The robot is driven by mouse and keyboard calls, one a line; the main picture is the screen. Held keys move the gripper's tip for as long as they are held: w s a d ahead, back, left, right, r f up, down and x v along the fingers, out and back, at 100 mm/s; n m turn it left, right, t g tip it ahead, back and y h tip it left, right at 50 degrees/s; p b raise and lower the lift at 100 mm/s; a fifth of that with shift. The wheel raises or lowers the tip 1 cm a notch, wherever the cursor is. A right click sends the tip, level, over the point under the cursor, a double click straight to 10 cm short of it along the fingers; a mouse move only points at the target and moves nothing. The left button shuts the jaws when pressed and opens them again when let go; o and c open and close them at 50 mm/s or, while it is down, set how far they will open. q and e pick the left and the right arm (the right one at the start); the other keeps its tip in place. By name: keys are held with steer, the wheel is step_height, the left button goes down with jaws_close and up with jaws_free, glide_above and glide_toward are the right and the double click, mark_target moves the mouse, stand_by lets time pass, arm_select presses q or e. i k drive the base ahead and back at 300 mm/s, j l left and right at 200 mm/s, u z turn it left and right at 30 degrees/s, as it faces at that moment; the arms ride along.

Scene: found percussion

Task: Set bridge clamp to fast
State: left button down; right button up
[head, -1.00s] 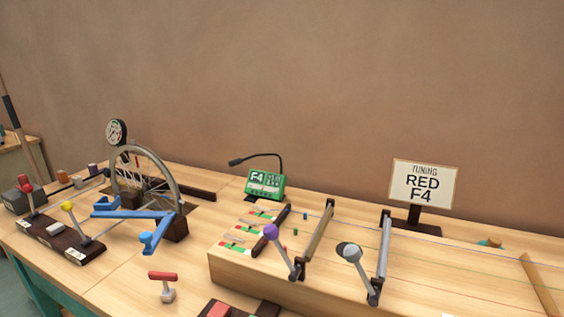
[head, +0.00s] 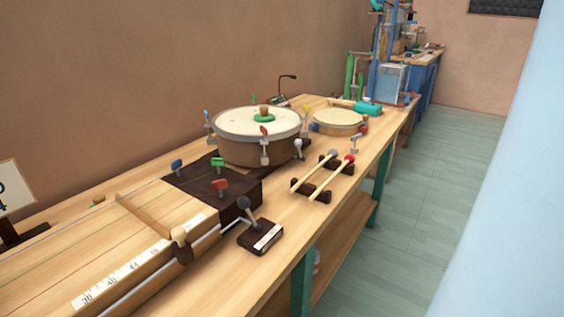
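A lever with a dark round knob (head: 243,203) stands on a dark block (head: 260,236) with a white label, at the front edge of the bench. It may be the bridge clamp lever; the label is too small to read. The lever leans to the left. A wooden bridge (head: 143,216) lies across the strings on the long wooden box, with a wooden knob piece (head: 179,236) at its near end, beside a numbered scale (head: 125,268). Neither of my grippers is in view.
A large drum (head: 257,150), a smaller drum (head: 339,122) and two mallets on racks (head: 322,178) stand farther right. Green floor (head: 430,180) is clear; a pale blue surface (head: 520,200) fills the right.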

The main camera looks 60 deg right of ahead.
mark_target(243, 203)
steer(key=z, duration=1.5)
